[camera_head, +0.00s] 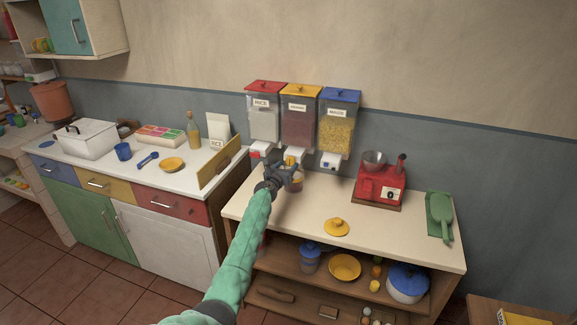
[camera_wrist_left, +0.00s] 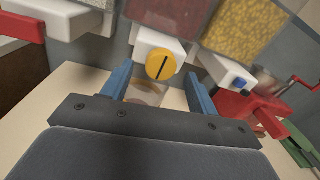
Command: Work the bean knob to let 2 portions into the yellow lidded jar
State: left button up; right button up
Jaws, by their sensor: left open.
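The bean dispenser (camera_head: 299,115) is the middle of the wall dispensers, with a yellow lid and reddish-brown contents. Its round yellow knob (camera_wrist_left: 161,64) with a dark slot faces me in the left wrist view, and shows small in the head view (camera_head: 290,159). My left gripper (camera_head: 288,171) is open in front of the dispenser outlet; in the wrist view its two blue fingers (camera_wrist_left: 158,88) stand apart, below and either side of the knob, not visibly touching it. A clear jar (camera_head: 297,184) stands below, partly hidden by the gripper. A yellow lid (camera_head: 337,228) lies on the counter.
A red-lidded dispenser (camera_head: 264,115) and a blue-lidded one with yellow kernels (camera_head: 337,127) flank the bean one. A red grinder (camera_head: 380,184) and green scoop (camera_head: 440,215) stand right. A wooden board (camera_head: 219,163) stands left.

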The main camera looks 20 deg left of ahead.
aim_at(291, 160)
pick_arm(q)
jog(key=shift+w+d+b, duration=0.15)
jog(key=shift+w+b, duration=0.2)
jog(key=shift+w, duration=0.9)
jog(key=c, duration=1)
pick_arm(e)
jog(key=shift+w+a+r, duration=0.1)
jog(key=shift+w+r, duration=0.05)
jog(key=shift+w, duration=0.3)
jog(key=shift+w+a+r, duration=0.1)
jog(key=shift+w+r, duration=0.05)
jog(key=shift+w, duration=0.3)
pick_arm(q)
jog(key=shift+m, duration=0.3)
pick_arm(e)
jog(key=shift+a, duration=0.1)
